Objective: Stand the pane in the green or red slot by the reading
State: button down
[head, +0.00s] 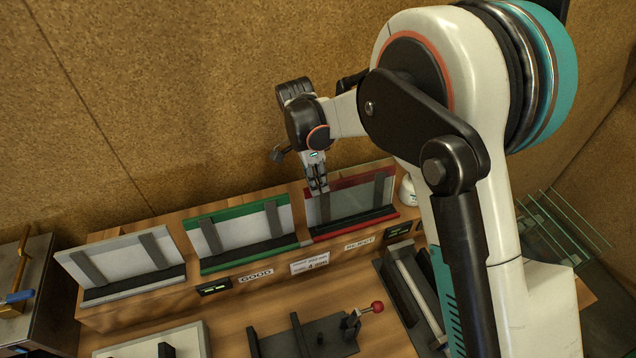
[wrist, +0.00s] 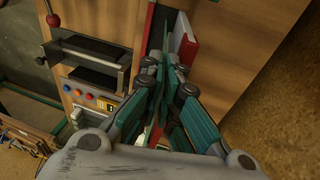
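The green slot (head: 240,208) stands mid-shelf behind the GOOD label (head: 256,276), with a pale backing and nothing seen in it. The red slot (head: 385,177) stands to its right behind the REJECT label (head: 359,242). A greyish, see-through pane (head: 350,203) appears upright in front of the red slot's backing. My gripper (head: 318,188) is at its upper left. In the wrist view the fingers (wrist: 172,78) close around a thin green edge, seemingly the pane. The red slot's backing (wrist: 186,38) is just beyond. The pane's bottom edge is unclear.
A grey slot (head: 128,268) stands at the left. A card (head: 310,262) and small displays (head: 214,288) sit on the shelf front; their figures are hard to read. A fixture with a red knob (head: 377,307) stands in front. A cork wall is behind.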

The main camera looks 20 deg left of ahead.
jog(key=shift+f, duration=0.15)
dwell(0.3)
jog(key=c, duration=1.7)
grip_release()
jog(key=v, duration=1.2)
